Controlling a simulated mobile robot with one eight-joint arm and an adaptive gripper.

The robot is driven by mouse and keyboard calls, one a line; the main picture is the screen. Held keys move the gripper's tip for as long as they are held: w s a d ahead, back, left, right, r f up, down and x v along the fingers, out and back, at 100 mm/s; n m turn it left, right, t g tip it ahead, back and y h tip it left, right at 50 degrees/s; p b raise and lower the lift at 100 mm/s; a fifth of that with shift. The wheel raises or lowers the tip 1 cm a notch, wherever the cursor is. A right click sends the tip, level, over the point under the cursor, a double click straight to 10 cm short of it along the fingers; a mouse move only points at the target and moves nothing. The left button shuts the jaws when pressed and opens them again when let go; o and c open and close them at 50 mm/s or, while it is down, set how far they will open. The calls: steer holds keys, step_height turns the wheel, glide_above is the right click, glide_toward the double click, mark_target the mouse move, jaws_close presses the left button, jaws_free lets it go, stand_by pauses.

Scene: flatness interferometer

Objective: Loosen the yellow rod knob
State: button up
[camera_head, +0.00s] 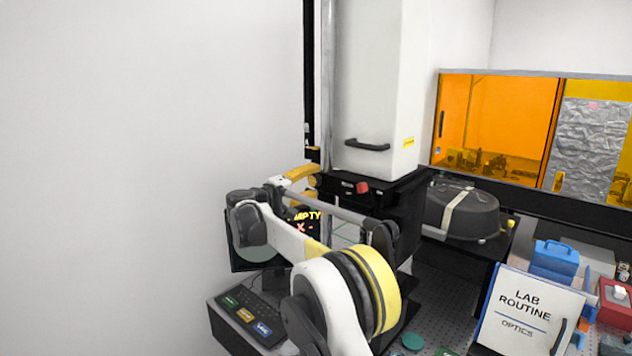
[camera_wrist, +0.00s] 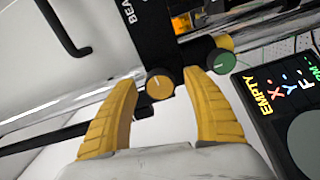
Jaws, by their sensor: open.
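The yellow knob (camera_wrist: 160,86) is round with a white pointer line and sits on a black block (camera_wrist: 140,45) in the wrist view. A green knob (camera_wrist: 221,62) is to its right on the same assembly. My gripper (camera_wrist: 160,78) has its two yellow fingers spread, one on each side of the yellow knob, with visible gaps; I cannot tell the depth between fingertips and knob. In the head view my gripper (camera_head: 306,180) is at the black housing below the white column, and I cannot pick out the knob clearly there.
A display reading EMPTY (camera_wrist: 285,100) stands close right of my gripper. In the head view are a button panel (camera_head: 248,316), a black round case (camera_head: 460,215) and a Lab Routine sign (camera_head: 525,310).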

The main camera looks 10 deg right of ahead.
steer(key=v, duration=1)
steer(key=shift+s+a, duration=0.2)
steer(key=shift+a, duration=0.05)
steer(key=shift+d, duration=0.1)
steer(key=s+d+f+m+g+y+b, duration=0.1)
steer(key=s+d+f+g+y+b, duration=0.15)
steer(key=s+d+f+b, duration=0.5)
steer(key=s+d+f+m+g+y+b, duration=0.1)
steer(key=s+d+f+y+b, duration=0.35)
steer(key=s, duration=0.65)
steer(key=s+a+f+m+y+b, duration=0.2)
steer(key=s+f+y+b, duration=0.5)
steer(key=s+f, duration=2)
steer(key=s+m+b, duration=0.1)
steer(key=b, duration=0.3)
steer(key=shift+s+a+f+y+b, duration=0.25)
steer(key=shift+s+a+y+b, duration=0.05)
steer(key=shift+a, duration=0.1)
